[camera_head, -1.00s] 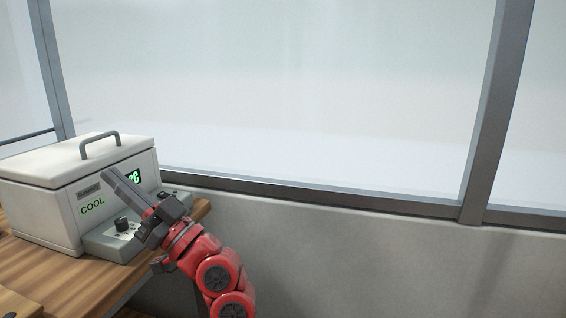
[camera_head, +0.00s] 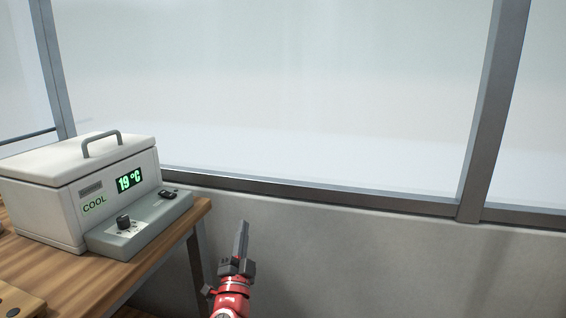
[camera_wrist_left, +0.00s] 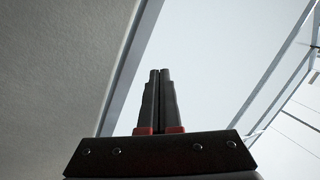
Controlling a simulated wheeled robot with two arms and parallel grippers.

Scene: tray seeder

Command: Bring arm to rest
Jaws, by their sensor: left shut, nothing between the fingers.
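My left gripper (camera_head: 241,243) is at the lower middle of the head view, pointing up, to the right of the wooden table and apart from it. In the left wrist view its two dark fingers (camera_wrist_left: 160,76) are together with nothing between them. The red end of my left arm shows below it at the bottom edge. My right gripper is not in view.
A white box (camera_head: 46,216) with a handled lid, a "COOL" label and a green 19 °C display stands on the wooden table (camera_head: 88,285) at left. Its grey control panel (camera_head: 150,222) has a knob. A grey wall (camera_head: 400,265) and windows are behind.

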